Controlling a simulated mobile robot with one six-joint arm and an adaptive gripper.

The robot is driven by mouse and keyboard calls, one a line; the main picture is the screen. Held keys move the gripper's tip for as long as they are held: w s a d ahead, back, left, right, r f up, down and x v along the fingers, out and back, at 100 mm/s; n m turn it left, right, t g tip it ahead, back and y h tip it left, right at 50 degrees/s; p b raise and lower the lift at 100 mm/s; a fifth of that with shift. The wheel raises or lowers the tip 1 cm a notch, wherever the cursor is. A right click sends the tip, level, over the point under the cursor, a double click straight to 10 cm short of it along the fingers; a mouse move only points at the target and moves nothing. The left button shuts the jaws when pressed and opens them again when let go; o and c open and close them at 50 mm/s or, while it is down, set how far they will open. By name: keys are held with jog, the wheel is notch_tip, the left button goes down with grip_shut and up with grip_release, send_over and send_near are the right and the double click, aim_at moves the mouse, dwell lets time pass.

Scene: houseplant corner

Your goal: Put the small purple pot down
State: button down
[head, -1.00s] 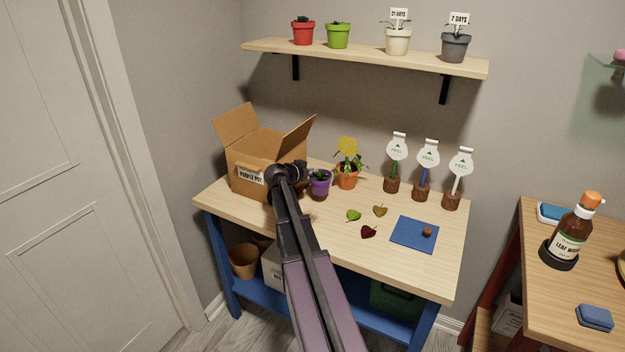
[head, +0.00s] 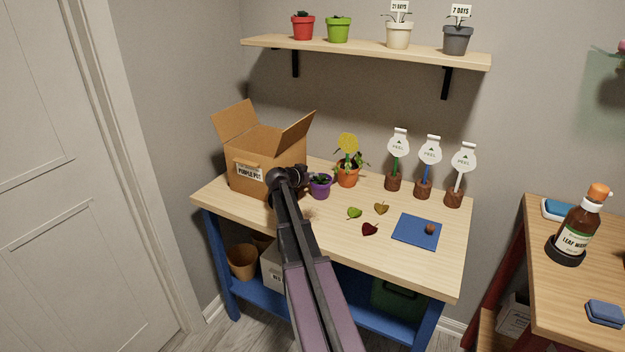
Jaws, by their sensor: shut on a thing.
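The small purple pot (head: 320,188) with a dark green plant is upright over the wooden table, right of the open cardboard box (head: 268,148) labelled "PURPLE POT". My gripper (head: 303,180) is shut on the pot from its left side; my arm hides most of the fingers. I cannot tell whether the pot's base touches the tabletop (head: 330,240). An orange pot (head: 347,177) with a yellow flower tag stands close behind it to the right.
Several white-tagged sticks in brown pots (head: 423,188) stand at the back right. Bare tabletop lies in front of the pot. A shelf (head: 370,52) with pots hangs above.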

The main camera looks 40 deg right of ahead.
jog(key=c, duration=0.8)
grip_release()
jog(key=shift+o, duration=0.2)
jog(key=p+v, duration=0.4)
jog(key=v, duration=0.8)
jog(key=shift+a, duration=0.1)
jog(key=s+a+f+n+g+y, duration=0.1)
jog(key=s+a+f+n+y, duration=0.3)
jog(key=a, duration=0.8)
jog(key=s+a+f+n+g+y, duration=0.1)
jog(key=s+a+f+n+y, duration=0.2)
jog(key=a, duration=0.9)
jog(key=s+a+f+n+g+y, duration=0.1)
jog(key=s+a+f+n+y, duration=0.3)
jog(key=s+a+n+y, duration=0.2)
jog(key=s+a+n, duration=0.2)
jog(key=s+a, duration=0.2)
jog(key=a, duration=0.2)
jog(key=shift+s+f+n, duration=0.2)
jog(key=shift+f+n, duration=0.1)
jog(key=shift+f, duration=0.05)
